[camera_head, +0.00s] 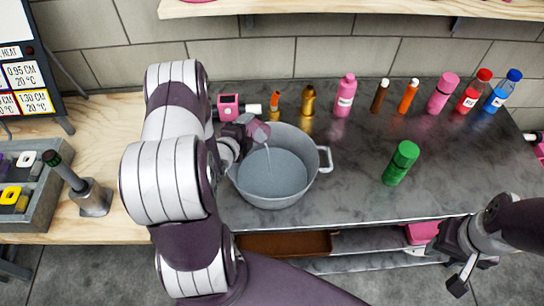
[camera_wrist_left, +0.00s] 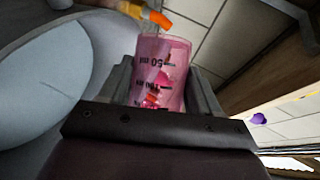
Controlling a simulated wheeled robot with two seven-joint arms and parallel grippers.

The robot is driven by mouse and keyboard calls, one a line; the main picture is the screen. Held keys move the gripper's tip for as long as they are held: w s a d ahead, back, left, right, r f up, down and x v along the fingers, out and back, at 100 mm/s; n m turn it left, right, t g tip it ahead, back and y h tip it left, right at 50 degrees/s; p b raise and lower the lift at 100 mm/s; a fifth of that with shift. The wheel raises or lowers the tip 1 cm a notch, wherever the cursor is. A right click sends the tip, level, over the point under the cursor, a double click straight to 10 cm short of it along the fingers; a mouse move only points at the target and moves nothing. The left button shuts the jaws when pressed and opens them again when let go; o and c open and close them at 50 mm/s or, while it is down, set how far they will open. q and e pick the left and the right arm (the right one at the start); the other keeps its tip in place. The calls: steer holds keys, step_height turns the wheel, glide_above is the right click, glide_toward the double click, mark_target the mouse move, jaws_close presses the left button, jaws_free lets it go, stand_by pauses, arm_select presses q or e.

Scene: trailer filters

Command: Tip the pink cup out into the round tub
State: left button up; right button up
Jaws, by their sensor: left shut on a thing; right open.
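The pink cup (camera_head: 259,131) is see-through, with dark ml marks in the left wrist view (camera_wrist_left: 163,72). My left gripper (camera_head: 243,128) is shut on it and holds it tilted above the rear left rim of the round tub. The tub (camera_head: 323,172) is grey metal with a side handle and stands on the dark counter. A thin pale streak runs from the cup's lip down into the tub. Some pink and red shapes show in or through the cup in the wrist view. My right gripper (camera_head: 463,268) is open and empty at the lower right, away from the tub.
A pink device (camera_head: 229,107) and several bottles stand behind the tub. A green bottle (camera_head: 401,163) stands to its right. The counter right of the tub is mostly clear.

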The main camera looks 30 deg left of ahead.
arm_select(q)
steer(key=shift+s+d, duration=0.1)
steer(key=shift+d, duration=0.15)
steer(key=shift+f+b, duration=0.15)
steer(key=shift+b, duration=0.15)
steer(key=shift+s+d+m+y, duration=0.1)
steer(key=shift+d+m+y, duration=0.15)
steer(key=shift+m+y, duration=0.05)
steer(key=shift+w+f+b, duration=0.1)
steer(key=shift+w+b, duration=0.1)
steer(key=shift+b, duration=0.2)
steer(key=shift+s+d, duration=0.25)
steer(key=shift+s, duration=0.05)
steer(key=shift+d+b, duration=0.1)
steer(key=shift+b, duration=0.2)
steer(key=shift+w+f, duration=0.1)
steer(key=shift+w, duration=0.05)
steer(key=shift+s+m+t, duration=0.2)
steer(key=shift+m+t, duration=0.1)
steer(key=shift+w+d+b, duration=0.1)
steer(key=shift+b, duration=0.2)
